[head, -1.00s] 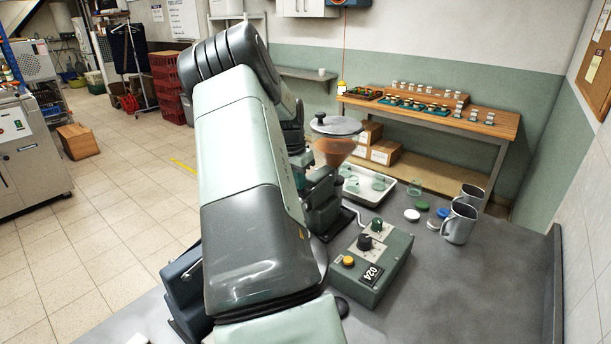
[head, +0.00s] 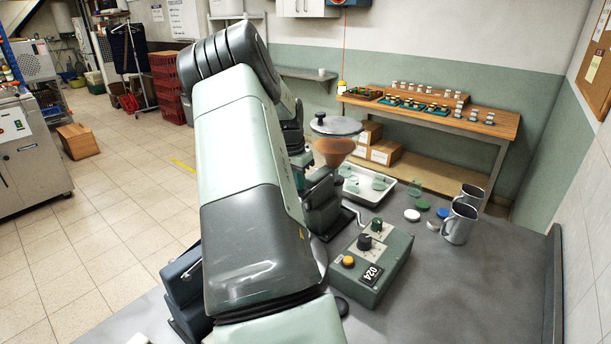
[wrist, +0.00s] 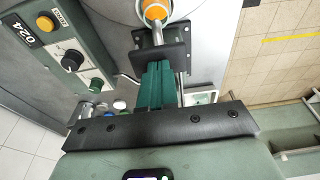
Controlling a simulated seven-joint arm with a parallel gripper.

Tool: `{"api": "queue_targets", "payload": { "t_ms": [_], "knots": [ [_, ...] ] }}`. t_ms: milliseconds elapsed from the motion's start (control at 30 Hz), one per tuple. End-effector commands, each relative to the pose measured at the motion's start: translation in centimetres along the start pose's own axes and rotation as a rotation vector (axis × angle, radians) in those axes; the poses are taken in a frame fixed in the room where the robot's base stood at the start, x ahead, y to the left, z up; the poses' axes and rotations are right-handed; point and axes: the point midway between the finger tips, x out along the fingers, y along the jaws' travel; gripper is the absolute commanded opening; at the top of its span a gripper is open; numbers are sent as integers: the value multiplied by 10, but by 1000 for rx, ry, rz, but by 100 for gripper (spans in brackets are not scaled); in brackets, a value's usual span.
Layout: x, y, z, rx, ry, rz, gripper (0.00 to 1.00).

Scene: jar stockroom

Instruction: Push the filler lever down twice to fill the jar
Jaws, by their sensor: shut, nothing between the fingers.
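The filler's hopper has a grey lid (head: 336,125) and a copper-coloured cone (head: 333,147), just right of my arm in the head view. In the wrist view my gripper (wrist: 154,72) is shut, its green fingers together with nothing between them. Just beyond the fingertips is a black bracket (wrist: 177,47). A metal rod runs from it to a round orange end (wrist: 156,9), apparently the filler lever's knob. Contact between fingers and lever cannot be told. My arm hides the fingers and lever in the head view. I cannot make out the jar being filled.
A control box (head: 386,270) reading 024 stands on the grey bench (head: 470,300). A white tray (head: 361,196) holds several glass jars (head: 378,183). Coloured lids and two grey mugs (head: 459,224) stand to the right. The bench's front right is clear.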

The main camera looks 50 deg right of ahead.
Motion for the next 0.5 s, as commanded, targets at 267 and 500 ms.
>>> {"api": "queue_targets", "payload": {
  "t_ms": [267,500],
  "knots": [
    [-20,0,-5,0,3,-1,0],
    [-36,0,-8,0,3,-2,0]
  ]
}}
